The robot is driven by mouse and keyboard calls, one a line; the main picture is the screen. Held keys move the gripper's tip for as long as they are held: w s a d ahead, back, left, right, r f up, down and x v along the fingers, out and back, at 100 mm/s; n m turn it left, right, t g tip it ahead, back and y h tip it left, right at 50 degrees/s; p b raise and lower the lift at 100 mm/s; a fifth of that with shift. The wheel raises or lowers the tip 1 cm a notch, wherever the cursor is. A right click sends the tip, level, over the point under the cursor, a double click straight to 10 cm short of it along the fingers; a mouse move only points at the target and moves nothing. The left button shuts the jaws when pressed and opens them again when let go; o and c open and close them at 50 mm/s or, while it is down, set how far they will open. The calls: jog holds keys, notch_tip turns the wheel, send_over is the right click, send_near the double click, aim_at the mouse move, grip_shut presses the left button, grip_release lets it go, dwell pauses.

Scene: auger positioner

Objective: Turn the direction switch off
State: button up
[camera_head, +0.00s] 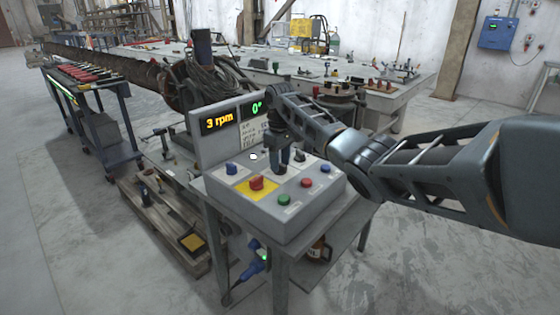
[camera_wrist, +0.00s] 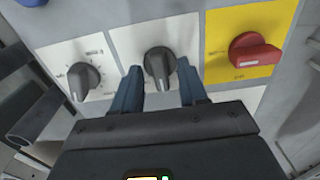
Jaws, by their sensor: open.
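A dark grey rotary switch (camera_wrist: 159,65) on a white plate sits between the two blue fingers of my gripper (camera_wrist: 159,88) in the wrist view. The fingers are open, one on each side of it; I cannot tell whether they touch it. Its pointer is directed roughly toward the bottom of that view. In the head view my gripper (camera_head: 284,164) is over the grey control box (camera_head: 272,222) and hides this switch. The labels are too small to read, so I cannot confirm that it is the direction switch.
A dark dial knob (camera_wrist: 83,77) and a red switch (camera_wrist: 252,53) on a yellow plate flank it. Displays (camera_head: 220,121) behind read 3 rpm and 0°.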

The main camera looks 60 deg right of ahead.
notch_tip(320, 180, up, 8)
jog(key=shift+f+b, duration=0.1)
jog(key=shift+b, duration=0.35)
jog(key=shift+a, duration=0.1)
dwell(0.5)
